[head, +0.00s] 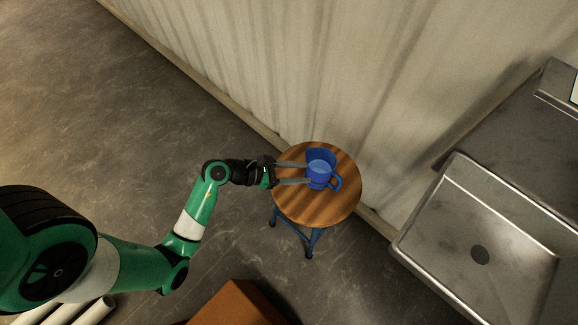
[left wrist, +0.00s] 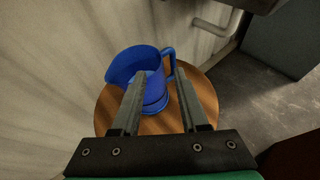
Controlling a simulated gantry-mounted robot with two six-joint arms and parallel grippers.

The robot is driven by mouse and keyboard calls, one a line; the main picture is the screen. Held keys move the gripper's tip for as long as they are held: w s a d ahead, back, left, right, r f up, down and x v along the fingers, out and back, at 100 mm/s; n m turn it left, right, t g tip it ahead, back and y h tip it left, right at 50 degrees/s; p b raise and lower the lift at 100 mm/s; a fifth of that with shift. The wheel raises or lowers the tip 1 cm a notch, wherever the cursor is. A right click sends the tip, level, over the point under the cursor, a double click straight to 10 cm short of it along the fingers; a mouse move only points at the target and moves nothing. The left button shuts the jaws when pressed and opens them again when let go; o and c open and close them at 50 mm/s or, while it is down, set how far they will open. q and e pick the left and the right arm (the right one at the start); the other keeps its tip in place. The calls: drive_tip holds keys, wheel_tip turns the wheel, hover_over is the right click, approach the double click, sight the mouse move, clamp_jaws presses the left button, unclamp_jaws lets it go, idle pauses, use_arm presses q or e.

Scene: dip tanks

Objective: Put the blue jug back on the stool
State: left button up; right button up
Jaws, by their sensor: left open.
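The blue jug (head: 320,172) stands upright on the round wooden top of the stool (head: 318,210), its handle toward the lower right in the head view. My left gripper (head: 308,172) is open, with its two fingers reaching over the stool top to the jug's left side. In the left wrist view the jug (left wrist: 138,68) shows beyond and between the fingers (left wrist: 160,95), which partly hide its lower body. I cannot tell whether a finger touches the jug. The stool top (left wrist: 205,95) is under both. My right gripper is not in view.
A pale corrugated wall (head: 300,60) runs close behind the stool. A steel sink (head: 480,240) stands to the right. A brown box-like object (head: 238,303) and white pipes (head: 75,312) are at the bottom. The grey floor (head: 110,110) on the left is clear.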

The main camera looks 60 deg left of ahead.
use_arm(q)
drive_tip(key=p+v, duration=0.1)
drive_tip(key=v, duration=0.3)
drive_tip(key=shift+s+r, duration=0.1)
drive_tip(key=shift+s, duration=0.05)
